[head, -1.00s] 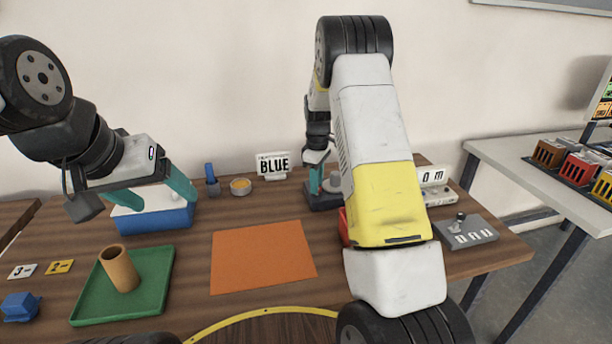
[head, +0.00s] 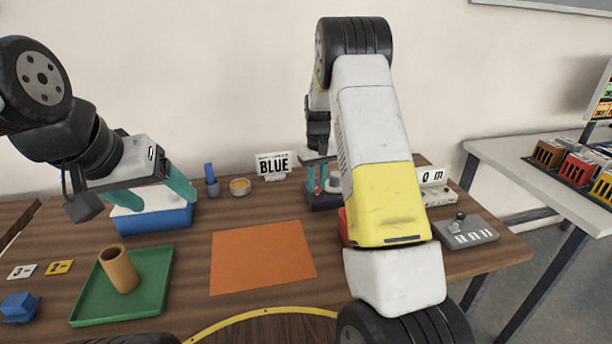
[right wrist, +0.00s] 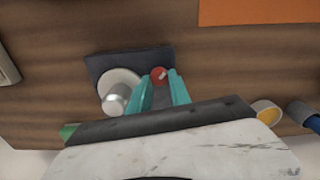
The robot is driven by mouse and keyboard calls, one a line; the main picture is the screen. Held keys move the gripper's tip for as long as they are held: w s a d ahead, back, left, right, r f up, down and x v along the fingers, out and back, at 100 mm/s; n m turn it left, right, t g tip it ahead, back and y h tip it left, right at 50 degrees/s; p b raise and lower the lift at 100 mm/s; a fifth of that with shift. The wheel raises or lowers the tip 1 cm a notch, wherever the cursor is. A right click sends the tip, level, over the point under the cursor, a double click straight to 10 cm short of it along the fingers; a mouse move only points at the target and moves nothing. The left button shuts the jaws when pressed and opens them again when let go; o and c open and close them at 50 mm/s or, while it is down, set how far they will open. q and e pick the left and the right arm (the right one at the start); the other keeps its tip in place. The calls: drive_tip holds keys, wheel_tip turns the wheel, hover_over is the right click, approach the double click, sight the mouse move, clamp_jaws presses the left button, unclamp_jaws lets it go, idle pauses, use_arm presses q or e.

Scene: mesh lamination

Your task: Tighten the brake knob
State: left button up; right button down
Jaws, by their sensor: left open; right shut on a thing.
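The brake knob (right wrist: 159,74) is a small red round knob on a dark base plate (right wrist: 112,62). A white disc (right wrist: 120,80) with a silver cylinder (right wrist: 115,100) sits beside it on the same base. My right gripper (right wrist: 160,82) has its teal fingers on either side of the knob, shut on it. In the head view my right gripper (head: 319,176) is at the dark device at the back, partly hidden by my right arm.
A BLUE sign (head: 274,164), a yellow-filled cup (head: 240,187) and a blue-topped item (head: 211,181) stand left of the device. An orange mat (head: 262,257) lies clear. A green tray (head: 155,280) holds a brown tube (head: 119,268). A grey panel (head: 468,232) is right.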

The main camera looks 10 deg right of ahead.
sight(318, 187)
drive_tip(key=m, duration=0.4)
drive_tip(key=shift+d+m, duration=0.1)
drive_tip(key=shift+m, duration=0.2)
drive_tip(key=m, duration=0.4)
idle(0.3)
drive_tip(key=c, duration=1.2)
unclamp_jaws()
drive_tip(key=shift+r, duration=3.9)
drive_tip(key=shift+s+r, duration=0.1)
